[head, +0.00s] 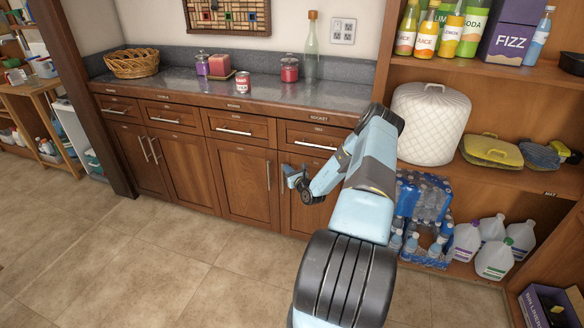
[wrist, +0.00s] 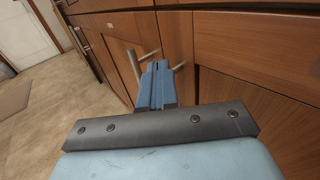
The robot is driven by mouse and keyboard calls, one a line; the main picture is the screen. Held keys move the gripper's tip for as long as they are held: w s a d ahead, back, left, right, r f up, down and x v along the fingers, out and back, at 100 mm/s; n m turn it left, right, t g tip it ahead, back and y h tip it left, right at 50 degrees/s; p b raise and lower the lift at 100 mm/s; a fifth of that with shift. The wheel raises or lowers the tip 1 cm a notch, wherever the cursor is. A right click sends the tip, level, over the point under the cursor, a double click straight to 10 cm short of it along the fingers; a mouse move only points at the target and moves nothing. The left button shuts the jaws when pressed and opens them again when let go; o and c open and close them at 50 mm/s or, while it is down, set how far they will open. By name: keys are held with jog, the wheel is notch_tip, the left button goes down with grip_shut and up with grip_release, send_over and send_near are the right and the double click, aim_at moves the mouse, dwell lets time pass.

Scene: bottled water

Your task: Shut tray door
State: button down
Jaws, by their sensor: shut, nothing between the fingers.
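The lower cabinet has several wooden doors, including one with a vertical handle (head: 245,188) and one behind my arm (head: 299,215). I cannot read which is the tray door. The doors look flush in the head view, but my arm hides much of the right one. My gripper (head: 291,177) is shut and empty, in front of the doors near that vertical handle. In the wrist view my gripper (wrist: 160,68) points at the cabinet front between metal handles (wrist: 135,65). I cannot tell whether it touches a door.
Drawers (head: 240,126) run above the doors, under a dark countertop (head: 220,90) with a basket (head: 132,63) and jars. At right, shelves hold bottles, water packs (head: 423,200) and jugs (head: 494,258). The tiled floor (head: 110,245) at left is clear.

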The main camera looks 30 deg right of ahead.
jog(key=s+a, duration=0.6)
jog(key=a, duration=0.2)
jog(key=w+a+r+n+g+y, duration=0.1)
jog(key=a+r+n+g+y, duration=0.1)
jog(key=a+r+n+y, duration=0.65)
jog(key=a+r+n+g+y, duration=0.25)
jog(key=a+r+n, duration=0.2)
jog(key=r, duration=0.75)
jog(key=s+a+r+n+g+y, duration=0.1)
jog(key=s+a+r+n+g, duration=0.35)
jog(key=a+r, duration=0.2)
jog(key=s+a+r+n+g+y, duration=0.2)
jog(key=s+a+r+n+g, duration=0.3)
jog(key=r, duration=0.3)
jog(key=s+a+r+n+g+h, duration=0.2)
jog(key=s+a+r+n+h, duration=0.15)
jog(key=s+r, duration=0.35)
jog(key=s+a+r+n+g+h, duration=0.1)
jog(key=s+a+r+n+h, duration=0.3)
jog(key=s, duration=0.5)
jog(key=s+d+r+n+t+h, duration=0.2)
jog(key=s+d+r+n+h, duration=0.1)
jog(key=s, duration=0.5)
jog(key=s+d+r+n+t+h, duration=0.2)
jog(key=s+d+r+n+h, duration=0.1)
jog(key=s, duration=0.6)
jog(key=shift+s+d+r+t, duration=0.3)
jog(key=shift+d+r, duration=0.55)
jog(key=shift+r, duration=0.55)
jog(key=shift+h, duration=0.25)
